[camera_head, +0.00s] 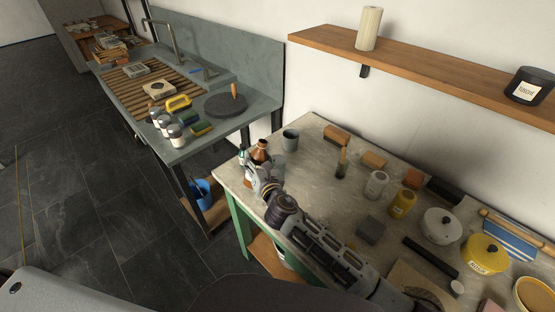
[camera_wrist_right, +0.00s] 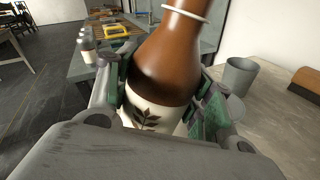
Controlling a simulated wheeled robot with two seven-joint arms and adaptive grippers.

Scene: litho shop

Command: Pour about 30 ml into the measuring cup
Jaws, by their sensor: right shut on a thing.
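A brown bottle (camera_head: 261,150) with a white leaf label stands at the left end of the stone-topped table. My right gripper (camera_head: 262,172) is shut around it. In the right wrist view the bottle (camera_wrist_right: 170,70) fills the middle, held between the two green-padded fingers (camera_wrist_right: 160,100), and looks nearly upright. A grey cup (camera_head: 290,139) stands just behind and right of the bottle, apart from it; it also shows in the right wrist view (camera_wrist_right: 240,76). A pale round rim (camera_wrist_right: 237,106) is partly hidden behind the right finger. I cannot tell which vessel is the measuring cup. My left gripper is out of view.
The table (camera_head: 315,165) also bears brushes, a yellow jar (camera_head: 402,204), a white pot (camera_head: 440,227) and a yellow pot (camera_head: 483,256) to the right. A wooden shelf (camera_head: 430,75) hangs above. A sink bench (camera_head: 205,140) with bottles stands across a gap at left.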

